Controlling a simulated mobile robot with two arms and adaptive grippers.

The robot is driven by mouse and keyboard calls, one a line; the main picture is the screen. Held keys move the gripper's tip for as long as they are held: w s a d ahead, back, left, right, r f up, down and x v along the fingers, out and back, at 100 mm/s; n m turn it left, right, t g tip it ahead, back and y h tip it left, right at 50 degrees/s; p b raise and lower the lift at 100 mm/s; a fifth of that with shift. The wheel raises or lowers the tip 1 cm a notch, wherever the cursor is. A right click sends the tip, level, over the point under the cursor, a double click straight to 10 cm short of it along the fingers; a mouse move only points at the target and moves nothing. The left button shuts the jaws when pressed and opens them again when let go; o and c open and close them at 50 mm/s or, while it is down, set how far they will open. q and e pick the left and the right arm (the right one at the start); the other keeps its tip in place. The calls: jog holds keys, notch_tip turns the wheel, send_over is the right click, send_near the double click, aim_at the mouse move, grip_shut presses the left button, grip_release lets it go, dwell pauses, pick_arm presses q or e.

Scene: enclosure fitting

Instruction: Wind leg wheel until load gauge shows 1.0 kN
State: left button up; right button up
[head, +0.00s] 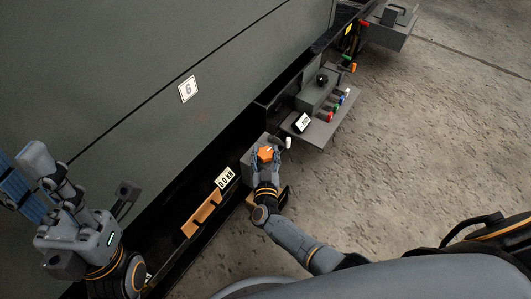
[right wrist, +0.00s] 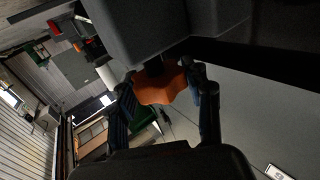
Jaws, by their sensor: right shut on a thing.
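The orange leg wheel (head: 265,154) sits on a grey block low beside the enclosure. It also shows in the right wrist view (right wrist: 163,88), on a dark shaft under a grey housing. My right gripper (head: 267,158) is shut on the wheel, one finger on each side; the fingers partly hide its edges.
The enclosure wall (head: 130,70) bears a plate marked 6 (head: 188,89). An orange handle-like bar (head: 202,214) is below the gauge. A grey shelf (head: 322,129) with coloured pieces and a small display juts out beyond the wheel. Concrete floor (head: 430,150) at right is clear.

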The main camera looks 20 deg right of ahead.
jog(key=o, duration=1.2)
jog(key=shift+c, duration=0.2)
jog(key=v, duration=1.2)
